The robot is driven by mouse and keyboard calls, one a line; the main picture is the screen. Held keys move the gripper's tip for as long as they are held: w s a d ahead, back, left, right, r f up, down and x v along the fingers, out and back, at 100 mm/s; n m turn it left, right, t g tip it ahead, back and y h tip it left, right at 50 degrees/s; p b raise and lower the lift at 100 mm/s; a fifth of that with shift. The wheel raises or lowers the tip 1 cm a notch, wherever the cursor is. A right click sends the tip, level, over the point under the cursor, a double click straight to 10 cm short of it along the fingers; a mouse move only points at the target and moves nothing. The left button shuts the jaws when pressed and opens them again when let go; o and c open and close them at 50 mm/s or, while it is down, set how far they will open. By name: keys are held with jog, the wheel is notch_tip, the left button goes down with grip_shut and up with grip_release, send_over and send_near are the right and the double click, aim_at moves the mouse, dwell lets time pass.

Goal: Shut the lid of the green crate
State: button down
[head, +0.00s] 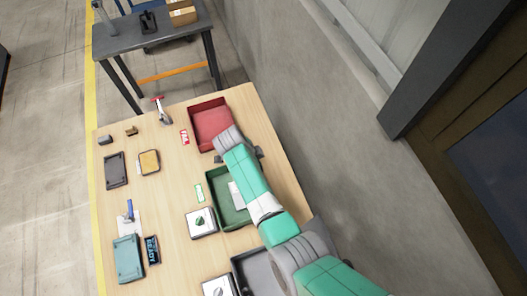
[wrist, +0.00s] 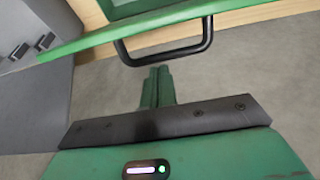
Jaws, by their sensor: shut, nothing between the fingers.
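The green crate (head: 232,218) stands in the middle of the right side of the wooden table, open at the top, with a pale item (head: 237,195) inside. My arm crosses over it and hides its right part, so its lid is not clear in the head view. In the wrist view a long green edge (wrist: 200,20) with a black bar handle (wrist: 165,52) runs across the top. I cannot tell whether this edge is lid or crate. My gripper (wrist: 158,72) is shut and empty, its fingertips just below the handle in the picture. In the head view the fingertips cannot be made out.
A red crate (head: 209,108) stands beyond the green one, and a grey crate (head: 238,268) is nearer. White boxes (head: 201,222), a teal tray (head: 128,258) and small items lie to the left. A concrete wall (head: 300,110) rises close on the right.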

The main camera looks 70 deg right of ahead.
jog(key=w+a+f+b, duration=1.2)
jog(key=w+f+b, duration=0.3)
jog(key=b, duration=0.8)
jog(key=shift+w+a+f, duration=0.25)
jog(key=shift+w+f, duration=0.05)
jog(key=shift+f, duration=0.75)
notch_tip(320, 180, up, 5)
jog(key=p, duration=0.4)
jog(key=w+a+b, duration=0.6)
jog(key=w, duration=0.2)
jog(key=shift+w+a+f, duration=0.2)
jog(key=shift+a+f, duration=0.1)
jog(key=shift+a, duration=0.1)
